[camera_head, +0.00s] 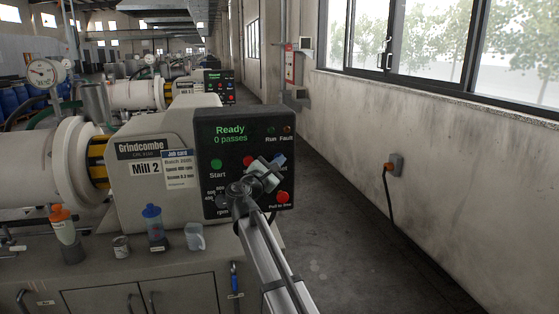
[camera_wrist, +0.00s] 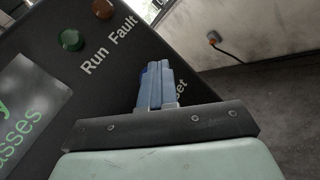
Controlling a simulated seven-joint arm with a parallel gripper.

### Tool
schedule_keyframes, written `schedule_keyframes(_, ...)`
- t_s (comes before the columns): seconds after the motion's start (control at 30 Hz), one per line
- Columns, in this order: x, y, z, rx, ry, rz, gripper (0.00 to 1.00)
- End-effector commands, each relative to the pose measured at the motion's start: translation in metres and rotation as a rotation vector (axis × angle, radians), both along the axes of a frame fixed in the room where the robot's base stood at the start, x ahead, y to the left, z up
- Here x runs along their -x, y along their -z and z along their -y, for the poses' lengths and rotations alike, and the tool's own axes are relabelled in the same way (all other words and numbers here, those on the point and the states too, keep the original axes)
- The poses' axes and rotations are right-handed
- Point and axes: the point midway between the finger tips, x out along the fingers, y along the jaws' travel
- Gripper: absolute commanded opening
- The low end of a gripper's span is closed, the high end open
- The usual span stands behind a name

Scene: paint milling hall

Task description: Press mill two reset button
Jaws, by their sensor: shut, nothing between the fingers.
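The Mill 2 control panel (camera_head: 235,150) is dark, with a screen reading "Ready 0 passes". A blue button (camera_head: 281,159) shows at its right side, partly covered by my gripper (camera_head: 274,164). In the wrist view my gripper (camera_wrist: 157,66) has its blue-grey fingers together and empty, pointing at the panel face. The letters "set" of a label show just right of the fingers, and the fingers hide most of the button there. I cannot tell whether the fingertips touch it.
A green Start button (camera_head: 217,167), a red button (camera_head: 248,160) and a red pull-to-release knob (camera_head: 281,197) surround my gripper. The Run lamp (camera_wrist: 71,40) and Fault lamp (camera_wrist: 102,8) sit above. Bottles and cups stand on the bench at left. The floor at right is clear.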

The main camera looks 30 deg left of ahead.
Motion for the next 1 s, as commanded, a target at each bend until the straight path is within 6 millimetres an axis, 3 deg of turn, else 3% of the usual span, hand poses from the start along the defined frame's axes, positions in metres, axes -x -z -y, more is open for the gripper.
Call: schedule_keyframes(1.0,0.012,0.000,0.012,0.000,-0.001,-0.001,0.00)
